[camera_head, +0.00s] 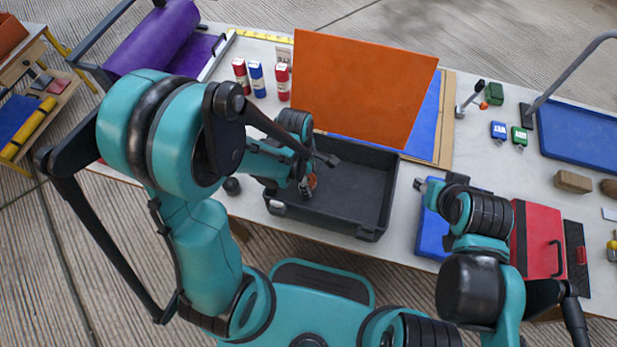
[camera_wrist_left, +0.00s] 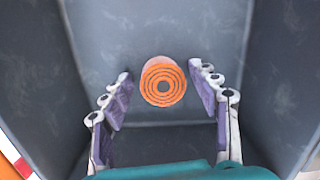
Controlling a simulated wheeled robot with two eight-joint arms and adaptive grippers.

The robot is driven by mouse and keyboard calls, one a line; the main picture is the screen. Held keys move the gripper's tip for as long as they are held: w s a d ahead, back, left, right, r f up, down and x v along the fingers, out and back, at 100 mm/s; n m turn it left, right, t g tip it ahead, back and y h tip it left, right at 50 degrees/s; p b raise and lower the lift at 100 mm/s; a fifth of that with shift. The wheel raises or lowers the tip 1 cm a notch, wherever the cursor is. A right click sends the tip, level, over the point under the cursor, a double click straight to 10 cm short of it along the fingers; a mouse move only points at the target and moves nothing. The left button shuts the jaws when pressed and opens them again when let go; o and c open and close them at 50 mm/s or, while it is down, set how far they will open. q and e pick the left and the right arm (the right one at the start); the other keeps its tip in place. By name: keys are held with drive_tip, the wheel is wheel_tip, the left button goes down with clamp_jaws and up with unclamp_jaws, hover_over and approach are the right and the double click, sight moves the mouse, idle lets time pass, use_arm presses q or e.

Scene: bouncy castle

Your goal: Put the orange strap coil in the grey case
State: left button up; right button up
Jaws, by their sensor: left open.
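The grey case (camera_head: 357,222) stands open at the front of the table, its dark walls and floor showing in the left wrist view (camera_wrist_left: 160,45). The orange strap coil (camera_wrist_left: 163,82) is inside it, its spiral end facing the wrist camera. In the head view only a small orange part of the coil (camera_head: 312,181) shows beside my gripper. My left gripper (camera_wrist_left: 163,85) reaches into the left part of the case, also seen in the head view (camera_head: 308,188). Its fingers are open, one on each side of the coil with gaps. My right gripper (camera_head: 428,184) is over the blue item, fingers unclear.
An orange panel (camera_head: 365,85) rises behind the case. Red and blue bottles (camera_head: 257,80) stand behind to the left. A blue item (camera_head: 432,232) and a red case (camera_head: 538,240) lie to the right. A blue tray (camera_head: 580,140) is at the far right.

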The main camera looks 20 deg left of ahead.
use_arm(q)
drive_tip(key=shift+r, duration=0.1)
drive_tip(key=shift+r+p, duration=0.35)
drive_tip(key=s+a+r+m+t+p, duration=0.1)
drive_tip(key=a+r+m+t, duration=0.1)
drive_tip(key=r+m, duration=0.4)
drive_tip(key=s+a+r+m+t+y+p, duration=0.1)
drive_tip(key=a+r+m+t+p, duration=0.1)
drive_tip(key=r+m, duration=0.4)
drive_tip(key=s+a+r+m+t+p, duration=0.1)
drive_tip(key=a+r+m+t+p, duration=0.1)
drive_tip(key=r+m, duration=0.5)
drive_tip(key=shift+s+a+r+t, duration=0.4)
drive_tip(key=shift+r+t, duration=0.2)
drive_tip(key=shift+r, duration=1.15)
